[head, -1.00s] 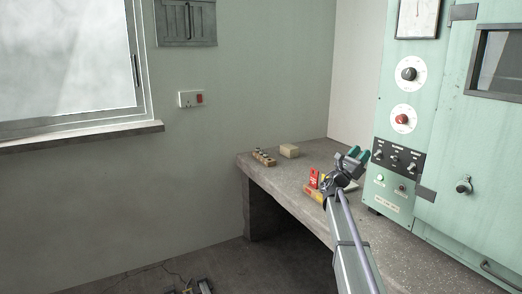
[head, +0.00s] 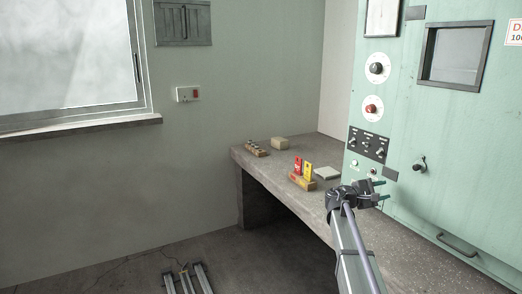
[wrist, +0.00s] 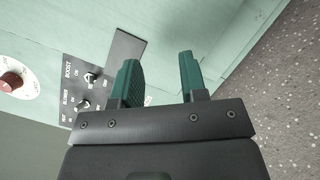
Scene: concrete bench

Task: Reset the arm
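My gripper (head: 385,189) is at the end of my raised arm, in front of the lower part of the pale green cabinet (head: 400,130) and over the right part of the bench. In the wrist view its two green fingers (wrist: 158,65) stand apart with nothing between them. Behind the fingers the wrist view shows the cabinet's dark switch panel (wrist: 95,75) and a red knob (wrist: 12,82).
On the concrete bench (head: 400,240) stand a wooden block with red and yellow tags (head: 302,182), a pale flat slab (head: 326,173), a tan block (head: 279,143) and a small wooden rack (head: 256,149). The cabinet has a handle (head: 457,244) low down.

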